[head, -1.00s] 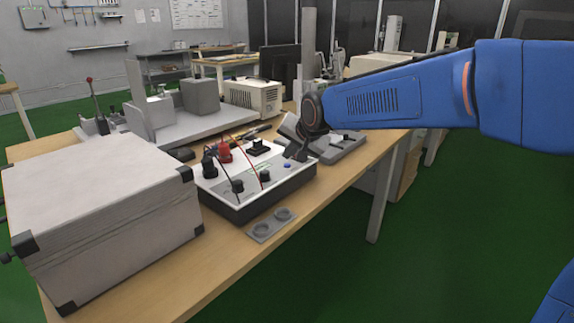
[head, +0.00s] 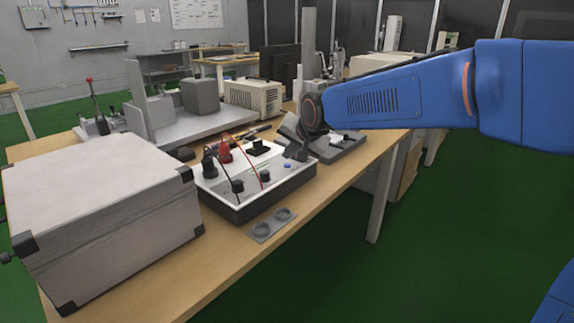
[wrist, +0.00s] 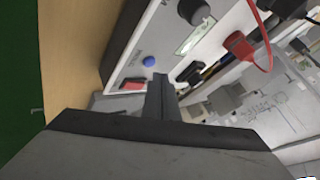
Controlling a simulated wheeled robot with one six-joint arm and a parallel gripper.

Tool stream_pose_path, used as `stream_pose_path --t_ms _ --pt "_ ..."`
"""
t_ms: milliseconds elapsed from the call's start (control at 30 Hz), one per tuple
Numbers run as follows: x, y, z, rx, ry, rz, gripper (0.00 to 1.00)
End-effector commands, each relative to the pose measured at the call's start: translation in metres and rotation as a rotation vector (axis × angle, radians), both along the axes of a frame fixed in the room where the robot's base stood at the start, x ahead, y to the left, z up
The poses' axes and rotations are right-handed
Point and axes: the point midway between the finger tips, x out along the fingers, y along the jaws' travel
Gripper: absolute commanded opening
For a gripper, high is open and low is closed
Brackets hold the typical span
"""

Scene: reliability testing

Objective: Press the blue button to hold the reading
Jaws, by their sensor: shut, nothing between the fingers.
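The blue button (head: 287,166) sits on the top panel of a white and dark grey meter box (head: 250,211) on the wooden table. In the wrist view the blue button (wrist: 149,61) is uncovered, next to a red switch (wrist: 133,84). My gripper (head: 301,152) is shut and empty, pointing down over the right end of the panel. In the wrist view my gripper's fingertips (wrist: 160,78) are close beside the blue button, just below it in the picture. I cannot tell whether they touch the panel.
Red and black plugs with cables (head: 225,152) stand on the panel's left part. A large grey case (head: 95,205) is at the left. A grey holder with two rings (head: 271,225) lies in front of the box. Another grey device (head: 340,147) stands behind my gripper.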

Motion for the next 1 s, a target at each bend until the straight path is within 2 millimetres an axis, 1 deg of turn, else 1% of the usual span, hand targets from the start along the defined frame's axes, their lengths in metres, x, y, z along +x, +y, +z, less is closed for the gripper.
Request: stream_pose_path --t_ms 467,800,1000 --pt "0.0 0.0 0.0 0.0 0.0 0.0 0.0" --pt "0.0 0.0001 -0.0077 0.0 0.0 0.0 0.0" --pt "0.0001 0.0 -0.0085 0.0 0.0 0.0 0.0"
